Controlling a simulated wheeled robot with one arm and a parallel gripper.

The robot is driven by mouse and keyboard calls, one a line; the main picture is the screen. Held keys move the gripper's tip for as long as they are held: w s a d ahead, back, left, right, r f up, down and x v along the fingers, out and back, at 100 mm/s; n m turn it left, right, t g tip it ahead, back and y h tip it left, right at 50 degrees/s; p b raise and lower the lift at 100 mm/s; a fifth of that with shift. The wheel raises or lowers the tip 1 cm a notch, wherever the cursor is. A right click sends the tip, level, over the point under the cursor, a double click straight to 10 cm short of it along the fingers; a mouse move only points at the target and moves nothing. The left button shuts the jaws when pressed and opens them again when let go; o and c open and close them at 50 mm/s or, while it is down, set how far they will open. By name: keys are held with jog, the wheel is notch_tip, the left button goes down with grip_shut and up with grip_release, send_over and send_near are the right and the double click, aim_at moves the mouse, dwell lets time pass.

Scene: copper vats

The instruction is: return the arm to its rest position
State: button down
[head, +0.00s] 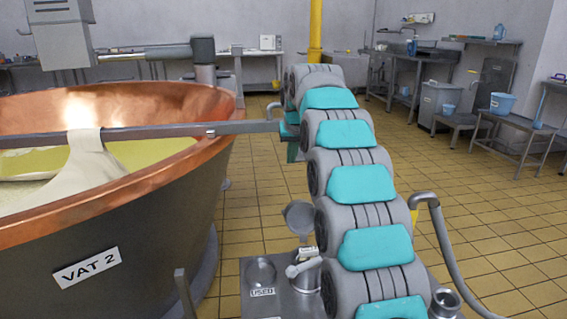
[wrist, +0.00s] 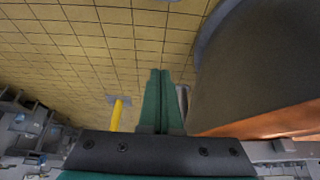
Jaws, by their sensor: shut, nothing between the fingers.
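My gripper (wrist: 155,74) shows in the wrist view with its two green fingers together and nothing between them. Beyond them is open tiled floor. In the head view my grey and turquoise arm stretches away from the camera, and its far end largely hides the gripper; a bit of green shows below it, beside the end of the bar across the vat. The copper vat (head: 110,222), marked VAT 2, stands left of my arm. It also shows at the right of the wrist view (wrist: 245,70), apart from the fingers.
A metal bar (head: 160,131) crosses the vat, with pale cloth (head: 86,160) draped over it. A steel stand labelled USED (head: 262,291) holds a ladle (head: 299,216) at the front. A yellow post (head: 315,30) rises behind my arm. Benches with blue tubs (head: 502,103) line the right; floor between is clear.

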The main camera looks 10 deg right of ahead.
jog(key=s+f+g, duration=0.2)
jog(key=s+f, duration=0.3)
jog(key=s, duration=1.4)
jog(key=s+f+g, duration=0.2)
jog(key=s+f, duration=0.3)
jog(key=s, duration=1.4)
jog(key=s+f+g, duration=0.3)
jog(key=s+f, duration=0.2)
jog(key=s, duration=1.4)
jog(key=shift+s+f, duration=0.25)
